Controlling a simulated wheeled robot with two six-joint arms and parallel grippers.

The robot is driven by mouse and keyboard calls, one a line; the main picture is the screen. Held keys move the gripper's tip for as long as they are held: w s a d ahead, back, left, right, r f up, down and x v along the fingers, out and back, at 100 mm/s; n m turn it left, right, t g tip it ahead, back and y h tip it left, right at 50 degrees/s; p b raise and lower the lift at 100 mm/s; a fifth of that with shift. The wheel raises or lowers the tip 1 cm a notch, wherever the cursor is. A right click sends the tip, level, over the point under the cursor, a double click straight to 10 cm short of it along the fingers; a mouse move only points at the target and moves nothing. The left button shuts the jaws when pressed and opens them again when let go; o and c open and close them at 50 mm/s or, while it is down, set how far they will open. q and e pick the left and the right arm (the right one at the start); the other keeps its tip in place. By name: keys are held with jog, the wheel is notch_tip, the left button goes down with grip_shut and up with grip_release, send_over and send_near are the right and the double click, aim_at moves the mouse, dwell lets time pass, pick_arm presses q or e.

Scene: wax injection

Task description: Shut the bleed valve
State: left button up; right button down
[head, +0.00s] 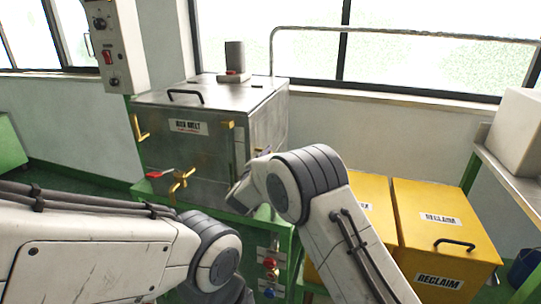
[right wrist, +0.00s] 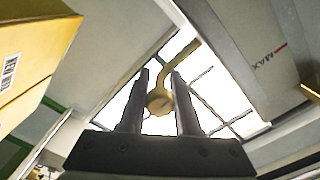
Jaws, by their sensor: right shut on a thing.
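The steel wax melt tank (head: 185,150) stands at centre in the head view. A brass valve (head: 182,180) with a red lever (head: 158,173) is low on its front face. My right gripper (head: 240,195) is at the tank's right front side, partly hidden by its own wrist. In the right wrist view, my right gripper (right wrist: 160,76) is shut on a brass lever (right wrist: 160,101), whose rounded end lies between the fingers and whose bent stem rises beyond. I cannot tell from a label whether this lever is the bleed valve. My left gripper is not in view.
Two yellow reclaim boxes (head: 431,210) stand right of the tank. A control box (head: 113,45) hangs at upper left, and a shelf (head: 510,180) is at the right edge. My left arm fills the lower left. Colored knobs (head: 270,264) sit below the tank.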

jog(key=shift+a+f, duration=0.1)
jog(key=c, duration=0.6)
grip_release()
jog(key=v, duration=1)
jog(key=shift+s+b, duration=0.25)
jog(key=shift+b, duration=0.05)
